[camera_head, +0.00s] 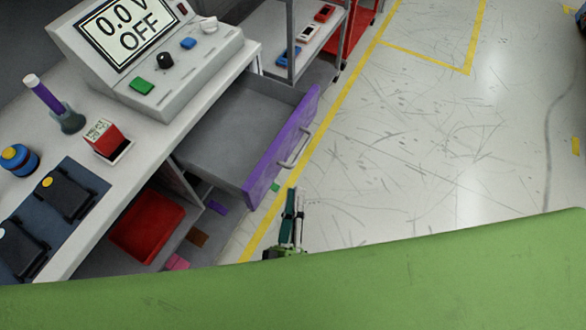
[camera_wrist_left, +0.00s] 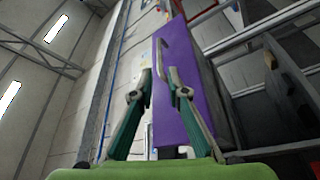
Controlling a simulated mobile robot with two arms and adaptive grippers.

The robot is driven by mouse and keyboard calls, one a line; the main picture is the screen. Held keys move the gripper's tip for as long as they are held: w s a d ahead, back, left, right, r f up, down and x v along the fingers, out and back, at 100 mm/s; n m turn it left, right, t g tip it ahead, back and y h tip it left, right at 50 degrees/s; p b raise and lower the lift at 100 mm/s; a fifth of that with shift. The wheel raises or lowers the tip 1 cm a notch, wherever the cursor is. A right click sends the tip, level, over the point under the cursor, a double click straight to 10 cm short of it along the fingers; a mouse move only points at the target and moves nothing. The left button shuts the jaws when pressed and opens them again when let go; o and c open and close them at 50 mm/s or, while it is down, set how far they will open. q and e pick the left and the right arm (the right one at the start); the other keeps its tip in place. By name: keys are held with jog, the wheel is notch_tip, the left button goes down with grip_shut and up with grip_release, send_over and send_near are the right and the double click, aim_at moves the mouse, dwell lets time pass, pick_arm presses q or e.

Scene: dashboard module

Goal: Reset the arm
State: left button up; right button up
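My left gripper (camera_head: 290,205) shows in the head view just above the green surface at the bottom, in front of the open drawer. In the left wrist view its two fingers (camera_wrist_left: 159,75) stand apart with nothing between them, so it is open and empty. The purple drawer front (camera_head: 283,150) with its grey handle (camera_head: 296,149) is pulled out from the bench, and the visible drawer inside is empty. In the left wrist view the drawer front (camera_wrist_left: 185,110) lies beyond the fingers, and I see no contact. My right gripper is not in view.
The workbench (camera_head: 155,155) bears a meter reading 0.0 V OFF (camera_head: 125,30), a red HEAT box (camera_head: 104,138) and a blue-yellow jar (camera_head: 18,159). A red bin (camera_head: 148,226) sits below. A shelf (camera_head: 305,50) stands behind.

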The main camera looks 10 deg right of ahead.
pick_arm(q)
jog(key=s+a+f+m+g, duration=0.3)
jog(key=a+f, duration=0.1)
jog(key=f, duration=0.7)
jog(key=s+a+f+m+g+y, duration=0.1)
jog(key=s+a+f+m+g, duration=0.2)
jog(key=f, duration=0.8)
jog(key=s+a+f+m+g, duration=0.2)
jog(key=a+f+m+g, duration=0.15)
jog(key=f, duration=0.75)
jog(key=s+a+f+g+y, duration=0.2)
jog(key=s+a+f+g, duration=0.2)
jog(key=s+a, duration=0.5)
jog(key=s+a+f+m+g+y, duration=0.1)
jog(key=s+a+f+g+y, duration=0.1)
jog(key=s+a+f+g, duration=0.3)
jog(key=s+a+f, duration=0.4)
jog(key=s, duration=0.1)
jog(key=shift+s+f+y, duration=0.3)
